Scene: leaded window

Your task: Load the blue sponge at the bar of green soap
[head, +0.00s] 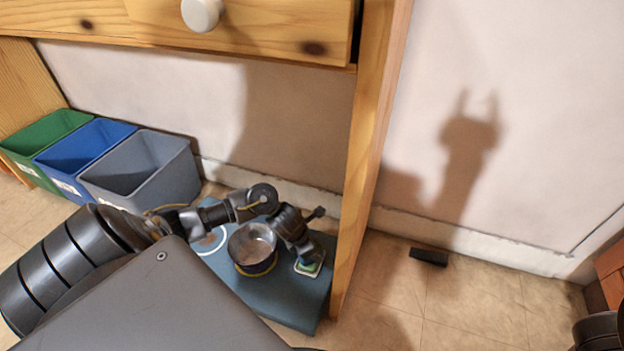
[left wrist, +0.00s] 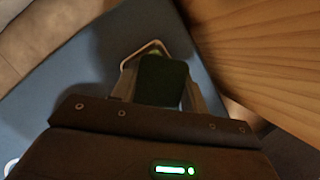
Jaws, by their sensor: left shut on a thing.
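My left gripper (head: 306,256) reaches down over the right part of the blue-grey board. It is shut on the sponge (left wrist: 162,80), which looks very dark in the left wrist view, between the two fingers (left wrist: 160,88). Directly under it is the bar of green soap (head: 308,268), in a small pale dish (head: 318,269). The dish's rim and a strip of green also show past the sponge in the left wrist view (left wrist: 153,47). The sponge hides most of the soap; I cannot tell whether they touch. My right gripper is out of view.
A metal pot (head: 252,246) stands just left of the dish on the blue-grey board (head: 290,309). A wooden post (head: 372,140) rises close on the right. Green, blue and grey bins (head: 150,170) stand at left. A black block (head: 428,256) lies on the floor.

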